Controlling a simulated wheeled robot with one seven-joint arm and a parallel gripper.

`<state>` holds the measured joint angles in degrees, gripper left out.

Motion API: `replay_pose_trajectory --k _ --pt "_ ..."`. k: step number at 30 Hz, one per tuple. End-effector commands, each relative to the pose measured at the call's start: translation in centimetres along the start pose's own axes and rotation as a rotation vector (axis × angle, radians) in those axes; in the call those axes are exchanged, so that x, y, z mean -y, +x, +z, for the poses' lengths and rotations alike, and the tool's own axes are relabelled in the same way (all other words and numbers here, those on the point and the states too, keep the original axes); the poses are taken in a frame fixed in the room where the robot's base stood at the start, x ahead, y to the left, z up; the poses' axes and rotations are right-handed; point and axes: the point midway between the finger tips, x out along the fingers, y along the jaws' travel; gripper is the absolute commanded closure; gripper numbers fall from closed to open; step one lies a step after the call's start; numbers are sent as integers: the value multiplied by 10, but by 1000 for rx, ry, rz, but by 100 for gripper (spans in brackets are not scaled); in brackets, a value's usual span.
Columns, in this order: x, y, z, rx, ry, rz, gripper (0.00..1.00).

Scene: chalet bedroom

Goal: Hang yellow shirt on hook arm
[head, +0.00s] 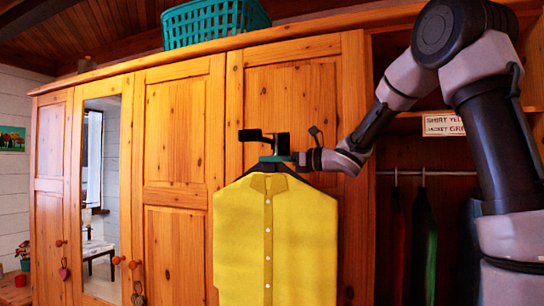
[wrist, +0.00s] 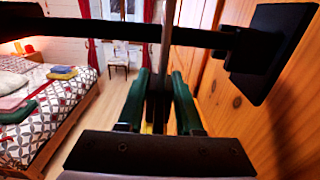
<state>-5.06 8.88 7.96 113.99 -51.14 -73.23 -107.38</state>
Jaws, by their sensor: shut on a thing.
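The yellow shirt (head: 262,235) hangs upright on a dark hanger in front of the wardrobe doors. My gripper (head: 276,158) is shut on the hanger at its neck, just above the collar. In the wrist view, my gripper's green fingers (wrist: 158,95) close around the hanger neck, and the thin grey hanger stem (wrist: 167,35) rises from them. The black hook arm (head: 258,135) is close above the gripper; its bar (wrist: 90,29) and wall plate (wrist: 265,50) show in the wrist view. The stem crosses the bar in view; I cannot tell whether its hook rests on it.
The wooden wardrobe (head: 180,190) stands right behind the shirt. Its open bay at the right has a label (head: 444,124) and a rail (head: 450,173) with dark garments. A teal basket (head: 215,23) sits on top. A bed (wrist: 50,110) lies left in the wrist view, with clear floor beside it.

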Motion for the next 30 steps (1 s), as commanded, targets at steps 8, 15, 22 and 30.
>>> replay_pose_trajectory --k 8,15,22,30 --pt "0 0 -6 1 -2 1 100" --pt "0 0 -6 1 -2 1 62" --pt "0 0 -6 0 -1 1 30" --pt "0 -8 -6 0 -1 -1 30"
